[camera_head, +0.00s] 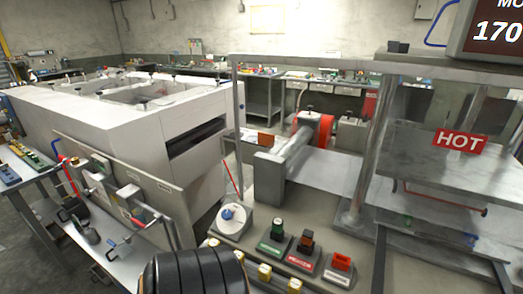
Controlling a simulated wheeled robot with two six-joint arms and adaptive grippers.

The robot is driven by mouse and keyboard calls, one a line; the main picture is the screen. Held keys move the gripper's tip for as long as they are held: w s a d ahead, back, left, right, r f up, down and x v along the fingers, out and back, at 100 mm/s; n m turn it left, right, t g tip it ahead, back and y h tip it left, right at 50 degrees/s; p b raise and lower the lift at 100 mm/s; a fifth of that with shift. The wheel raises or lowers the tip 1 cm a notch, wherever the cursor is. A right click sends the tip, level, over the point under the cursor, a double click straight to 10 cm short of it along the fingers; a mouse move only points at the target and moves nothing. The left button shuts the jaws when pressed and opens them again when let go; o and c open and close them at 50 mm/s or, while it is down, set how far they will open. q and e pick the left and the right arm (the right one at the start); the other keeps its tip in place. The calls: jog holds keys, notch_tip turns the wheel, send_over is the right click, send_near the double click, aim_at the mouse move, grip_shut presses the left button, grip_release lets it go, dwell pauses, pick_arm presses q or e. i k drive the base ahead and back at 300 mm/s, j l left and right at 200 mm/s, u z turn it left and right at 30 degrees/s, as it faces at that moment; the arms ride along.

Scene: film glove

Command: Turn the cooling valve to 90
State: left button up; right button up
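A round pale dial with a blue knob (228,212), which looks like the cooling valve, sits on the grey bench just left of the row of push buttons. Its scale is too small to read, so I cannot tell its setting. It stands clear, with nothing touching it. Neither of my grippers can be made out in the head view. A display (495,30) at the top right reads 170, with its label cut off.
Green, dark-and-red and red button boxes (303,252) stand right of the dial. A dark ribbed round shape (195,272) fills the bottom edge. A red HOT sign (460,141) marks the metal press at right. A large white machine (130,120) stands at left.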

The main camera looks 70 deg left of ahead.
aim_at(227, 215)
jog(key=u, duration=0.45)
jog(key=j+u, duration=0.1)
jog(key=u, duration=0.8)
jog(key=j+u, duration=0.15)
jog(key=u, duration=0.75)
jog(key=j, duration=0.2)
jog(key=i+z, duration=0.05)
